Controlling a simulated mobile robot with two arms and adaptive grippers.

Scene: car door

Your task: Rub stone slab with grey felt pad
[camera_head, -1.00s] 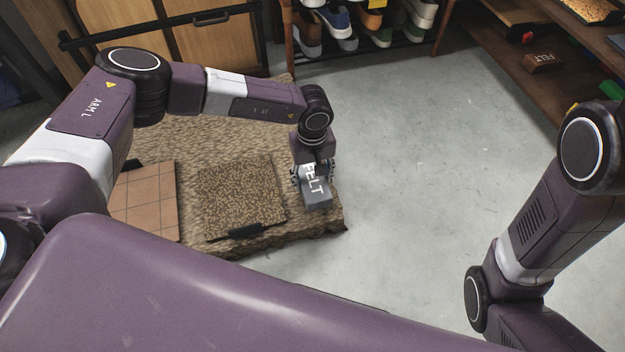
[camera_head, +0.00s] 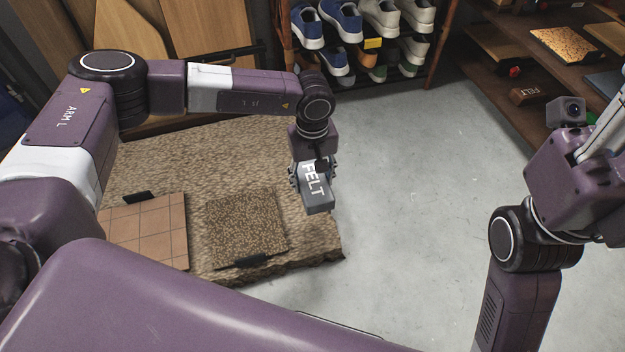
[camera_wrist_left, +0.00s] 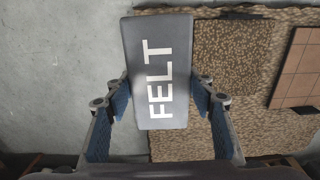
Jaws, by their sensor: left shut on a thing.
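My left gripper (camera_head: 311,172) is shut on the grey felt pad (camera_head: 318,200), a grey block marked FELT in white. In the left wrist view the pad (camera_wrist_left: 157,55) sits between the blue-lined fingers. The gripper holds it over the right end of a large rough brown stone-like slab (camera_head: 160,160), to the right of a speckled brown square panel (camera_head: 245,222) lying on it. I cannot tell whether the pad touches the slab. My right arm's end (camera_head: 600,135) is at the right edge; its fingertips are cut off.
A tan tile panel (camera_head: 150,230) lies left of the speckled one; black clips (camera_head: 245,260) stick out at their edges. A shelf with shoes (camera_head: 380,40) stands behind. A wooden shelf (camera_head: 500,85) at right holds several blocks and panels. Grey floor (camera_head: 420,190) between is clear.

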